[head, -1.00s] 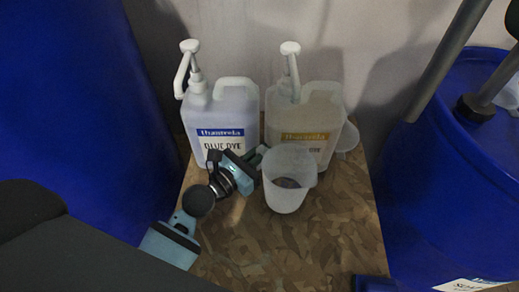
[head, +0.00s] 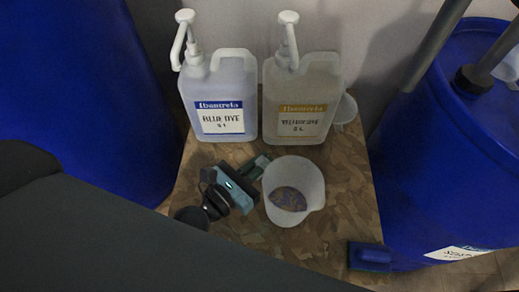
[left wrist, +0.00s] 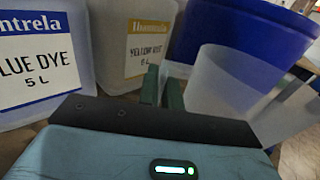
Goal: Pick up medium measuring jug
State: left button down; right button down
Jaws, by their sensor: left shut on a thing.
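The translucent measuring jug (head: 307,178) is in front of the two dye bottles in the head view, its mouth facing up. In the left wrist view the jug (left wrist: 228,95) is at the right, close beyond the fingers. My left gripper (head: 257,165) comes in from the left and is shut on the jug's left side. Its two dark green fingers also show in the left wrist view (left wrist: 162,88). The exact contact, and whether the jug's base touches the board, are hard to tell. My right gripper is not in view.
A blue dye bottle (head: 222,95) and a yellow dye bottle (head: 300,98) with pumps stand behind. A smaller translucent vessel (head: 346,110) is partly hidden behind the yellow one. Blue drums flank the patterned board (head: 345,200) at left (head: 80,90) and right (head: 430,170).

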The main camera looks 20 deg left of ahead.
pick_arm(q)
jog(key=shift+s+d+r, duration=0.1)
jog(key=shift+s+d, duration=0.25)
jog(key=shift+s, duration=0.45)
jog(key=shift+s+d+r, duration=0.1)
jog(key=shift+s+d, duration=0.2)
jog(key=shift+s, duration=0.5)
